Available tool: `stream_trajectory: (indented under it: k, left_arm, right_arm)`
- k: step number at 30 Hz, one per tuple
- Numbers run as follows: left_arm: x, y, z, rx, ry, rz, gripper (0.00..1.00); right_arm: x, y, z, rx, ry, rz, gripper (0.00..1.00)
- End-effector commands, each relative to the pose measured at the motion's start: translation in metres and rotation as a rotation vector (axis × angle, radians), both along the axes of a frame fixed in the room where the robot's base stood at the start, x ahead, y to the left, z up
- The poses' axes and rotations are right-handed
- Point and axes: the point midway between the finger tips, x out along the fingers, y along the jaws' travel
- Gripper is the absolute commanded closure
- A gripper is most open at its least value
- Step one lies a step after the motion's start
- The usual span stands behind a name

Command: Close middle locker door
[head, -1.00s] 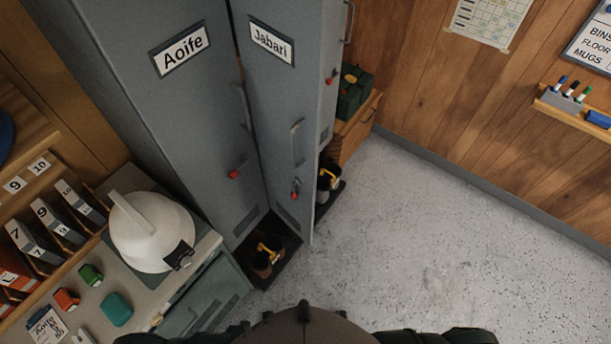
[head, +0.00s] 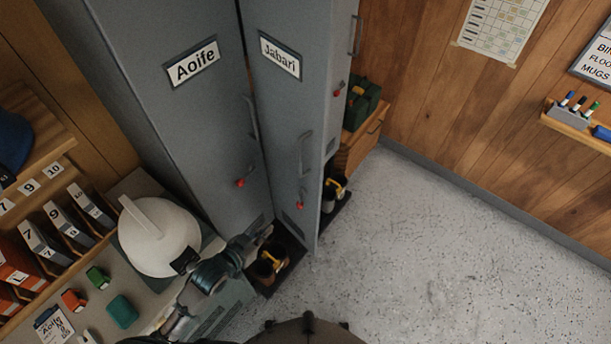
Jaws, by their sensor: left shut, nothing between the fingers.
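The middle locker door (head: 285,120), labelled Jabari, stands ajar at an angle to the locker door labelled Aoife (head: 190,120) on its left. Its free right edge juts out over the floor. It has a grey handle (head: 304,152) and a red knob (head: 300,205). My left gripper (head: 262,232) is low, in front of the foot of the Aoife door and left of the middle door's lower part. It looks shut and empty, apart from the middle door; its fingertips are small and dark. My right gripper is out of view.
Boots (head: 268,264) stand on a dark tray below the doors. A third locker front (head: 343,70) shows beyond the middle door. The floor (head: 430,250) at right is clear.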

Motion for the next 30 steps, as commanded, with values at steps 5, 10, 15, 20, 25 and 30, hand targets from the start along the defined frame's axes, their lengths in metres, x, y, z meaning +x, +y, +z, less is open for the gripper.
stream_trajectory:
  k: [5, 10, 15, 20, 25, 30]
  left_arm:
    - [0.016, -0.019, 0.075, -0.170, -0.232, -0.166, 1.00]
    - [0.018, -0.021, 0.106, -0.259, -0.313, -0.219, 1.00]
    - [0.028, -0.030, 0.111, -0.275, -0.322, -0.222, 1.00]
    - [0.049, -0.053, 0.112, -0.274, -0.324, -0.222, 1.00]
    - [0.075, -0.080, 0.112, -0.273, -0.323, -0.223, 1.00]
    - [0.097, -0.102, 0.112, -0.272, -0.322, -0.222, 1.00]
  right_arm:
    - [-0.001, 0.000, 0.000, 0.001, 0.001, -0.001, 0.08]
    - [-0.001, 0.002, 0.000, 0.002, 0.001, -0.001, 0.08]
    - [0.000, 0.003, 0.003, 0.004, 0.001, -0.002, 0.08]
    - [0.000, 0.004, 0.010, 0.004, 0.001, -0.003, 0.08]
    - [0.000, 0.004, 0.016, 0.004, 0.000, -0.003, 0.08]
    - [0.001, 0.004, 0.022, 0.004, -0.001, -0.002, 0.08]
